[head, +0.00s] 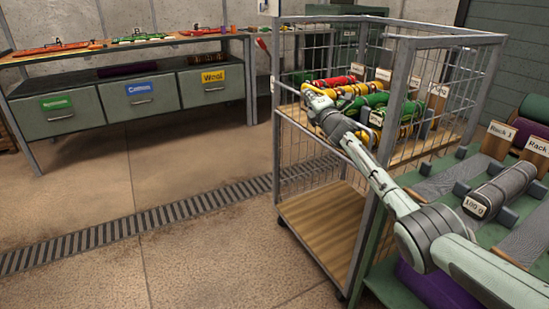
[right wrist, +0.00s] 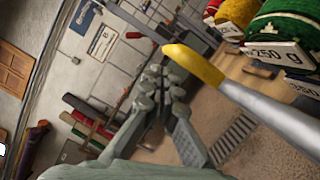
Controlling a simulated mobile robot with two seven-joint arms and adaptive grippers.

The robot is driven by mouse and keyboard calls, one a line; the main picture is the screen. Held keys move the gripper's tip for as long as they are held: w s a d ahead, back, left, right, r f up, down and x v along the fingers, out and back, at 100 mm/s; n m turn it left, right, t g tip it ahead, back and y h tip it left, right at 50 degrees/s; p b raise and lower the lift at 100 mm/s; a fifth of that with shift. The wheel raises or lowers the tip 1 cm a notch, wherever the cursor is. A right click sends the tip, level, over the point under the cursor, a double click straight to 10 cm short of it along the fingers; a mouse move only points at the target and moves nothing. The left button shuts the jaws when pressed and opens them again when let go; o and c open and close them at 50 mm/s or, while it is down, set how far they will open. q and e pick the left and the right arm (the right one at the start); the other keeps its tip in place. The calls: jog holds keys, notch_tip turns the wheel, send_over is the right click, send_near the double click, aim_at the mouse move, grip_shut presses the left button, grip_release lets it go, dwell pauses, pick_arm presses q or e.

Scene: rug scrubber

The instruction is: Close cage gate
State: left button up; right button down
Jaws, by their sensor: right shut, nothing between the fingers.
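The wire cage trolley (head: 398,42) stands at centre right in the head view, with grey posts, mesh sides and wooden decks. Its near side looks open above the lower deck (head: 320,215); I cannot tell clearly which mesh panel is the gate. My right gripper (head: 292,90) is at the cage's left front edge, level with the loaded shelf. In the right wrist view my right gripper (right wrist: 165,80) is shut and empty. A grey bar with a yellow end (right wrist: 195,65) crosses close in front of that camera; contact is unclear. My left gripper is not in view.
Rolled rugs (head: 375,100) with weight labels lie on the cage shelf. A green rack table (head: 490,225) with a grey roll stands at the near right. A workbench with labelled drawers (head: 140,95) is at the back left. The floor left of the cage, with its drain grate (head: 140,222), is clear.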

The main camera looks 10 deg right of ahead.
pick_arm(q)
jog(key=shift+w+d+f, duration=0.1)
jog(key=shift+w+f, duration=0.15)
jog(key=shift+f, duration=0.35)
pick_arm(e)
jog(key=shift+w+d+r+m, duration=0.1)
jog(key=shift+w+d+m, duration=0.15)
jog(key=shift+d+m, duration=0.35)
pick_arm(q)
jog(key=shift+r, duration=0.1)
